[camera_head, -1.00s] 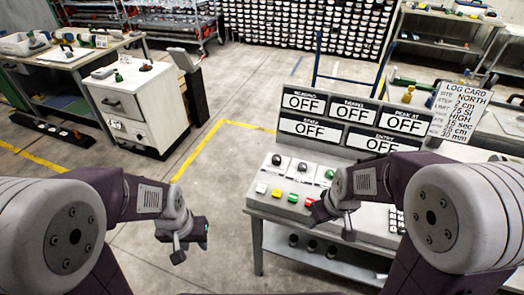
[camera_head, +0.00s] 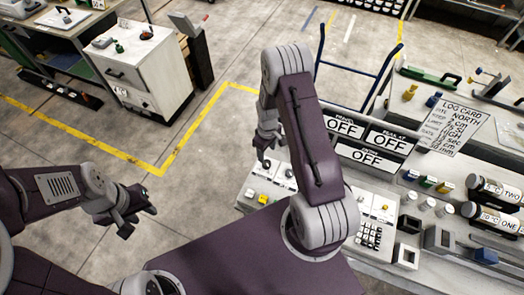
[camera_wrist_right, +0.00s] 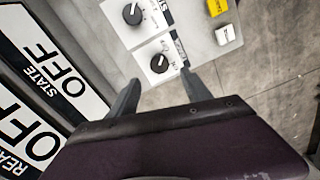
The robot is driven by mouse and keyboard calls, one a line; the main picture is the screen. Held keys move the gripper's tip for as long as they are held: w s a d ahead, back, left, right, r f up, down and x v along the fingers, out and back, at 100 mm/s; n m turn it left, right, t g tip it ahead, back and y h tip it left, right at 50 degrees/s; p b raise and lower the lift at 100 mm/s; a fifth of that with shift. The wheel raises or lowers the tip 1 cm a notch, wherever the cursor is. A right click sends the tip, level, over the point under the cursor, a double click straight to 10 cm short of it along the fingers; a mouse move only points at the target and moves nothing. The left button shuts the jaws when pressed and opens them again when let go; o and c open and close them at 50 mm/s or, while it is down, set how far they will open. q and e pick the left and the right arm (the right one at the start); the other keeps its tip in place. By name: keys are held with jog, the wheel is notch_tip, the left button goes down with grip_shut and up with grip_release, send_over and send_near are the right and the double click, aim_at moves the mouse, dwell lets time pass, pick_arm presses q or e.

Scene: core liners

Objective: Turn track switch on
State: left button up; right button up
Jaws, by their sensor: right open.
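The control panel (camera_head: 262,186) carries black rotary knobs, and I cannot read which is the track switch. In the right wrist view, one black knob (camera_wrist_right: 159,63) on a white plate lies just beyond and between the fingertips, with no visible contact. A second knob (camera_wrist_right: 131,14) lies farther up. My right gripper (camera_wrist_right: 158,82) is open, its two fingers pointing at the panel; in the head view it (camera_head: 265,158) hangs over the panel's left end. My left gripper (camera_head: 130,212) is over the floor, away from the panel; its jaws are unclear.
Display boards reading OFF (camera_head: 387,140) stand behind the panel; my right arm hides some. A yellow button (camera_wrist_right: 217,7) and a white button (camera_wrist_right: 225,35) sit beside the knobs. A log card (camera_head: 452,125) and labelled cylinders (camera_head: 495,190) are at right.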

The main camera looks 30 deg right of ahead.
aim_at(266, 162)
jog(key=shift+s+r, duration=0.1)
jog(key=shift+s, duration=0.05)
jog(key=shift+a+f, duration=0.1)
jog(key=shift+f, duration=0.1)
jog(key=f, duration=0.2)
jog(key=f+p, duration=0.1)
jog(key=f, duration=0.2)
jog(key=f+p, duration=0.1)
jog(key=f, duration=0.1)
jog(key=shift+w+d+f, duration=0.2)
jog(key=shift+w+f, duration=0.05)
jog(key=shift+f, duration=0.7)
jog(key=shift+c, duration=0.7)
grip_shut()
